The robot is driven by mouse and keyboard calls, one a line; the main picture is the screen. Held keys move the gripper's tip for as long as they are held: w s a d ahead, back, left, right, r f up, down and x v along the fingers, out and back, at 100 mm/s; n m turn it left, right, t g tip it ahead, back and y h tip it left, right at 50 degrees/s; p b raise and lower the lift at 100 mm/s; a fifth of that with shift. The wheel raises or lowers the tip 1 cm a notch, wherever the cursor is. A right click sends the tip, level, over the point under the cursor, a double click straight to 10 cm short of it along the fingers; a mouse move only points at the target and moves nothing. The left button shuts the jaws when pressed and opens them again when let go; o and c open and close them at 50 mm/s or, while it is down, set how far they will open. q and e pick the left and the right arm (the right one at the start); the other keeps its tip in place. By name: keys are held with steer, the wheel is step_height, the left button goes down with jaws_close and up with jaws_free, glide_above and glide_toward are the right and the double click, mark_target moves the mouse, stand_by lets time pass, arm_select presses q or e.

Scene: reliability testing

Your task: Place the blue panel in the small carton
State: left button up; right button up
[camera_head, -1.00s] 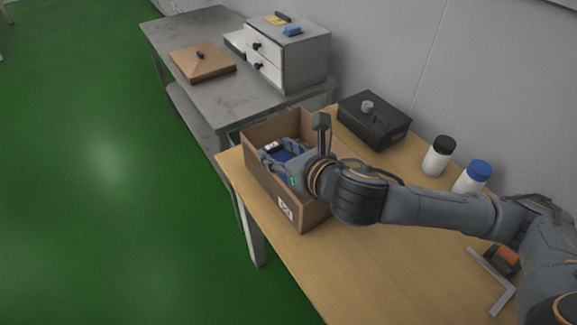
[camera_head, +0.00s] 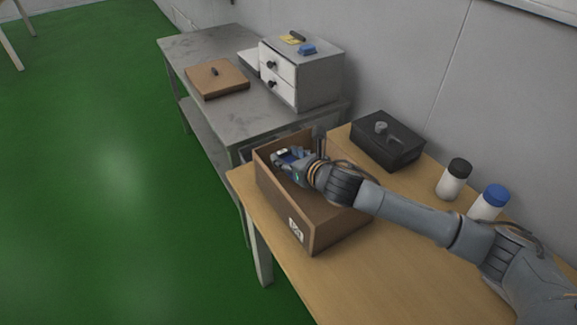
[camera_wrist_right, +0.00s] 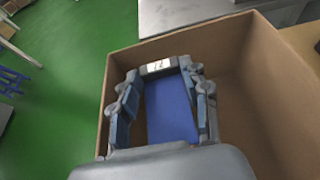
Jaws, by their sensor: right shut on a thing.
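An open brown carton (camera_head: 303,236) with a white label stands on the wooden table. My right gripper (camera_head: 285,155) is at the carton's far end, at its opening. In the right wrist view the gripper (camera_wrist_right: 163,105) is shut on the blue panel (camera_wrist_right: 170,112), which lies flat between the fingers. A white label marked with digits shows beyond the panel's far end. The carton's walls (camera_wrist_right: 262,85) surround the fingers in that view. I cannot tell whether the panel touches the carton's floor. My left gripper is not in view.
A black box (camera_head: 388,140) and two white bottles, one black-capped (camera_head: 454,180) and one blue-capped (camera_head: 489,203), stand behind my arm. A grey table (camera_head: 195,50) beyond holds a drawer unit (camera_head: 312,80) and a flat brown box (camera_head: 216,80). The wooden table's front is clear.

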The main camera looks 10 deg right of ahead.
steer(key=shift+w+f, duration=0.15)
steer(key=shift+f, duration=1.6)
steer(key=shift+f, duration=0.1)
steer(key=shift+f, duration=0.5)
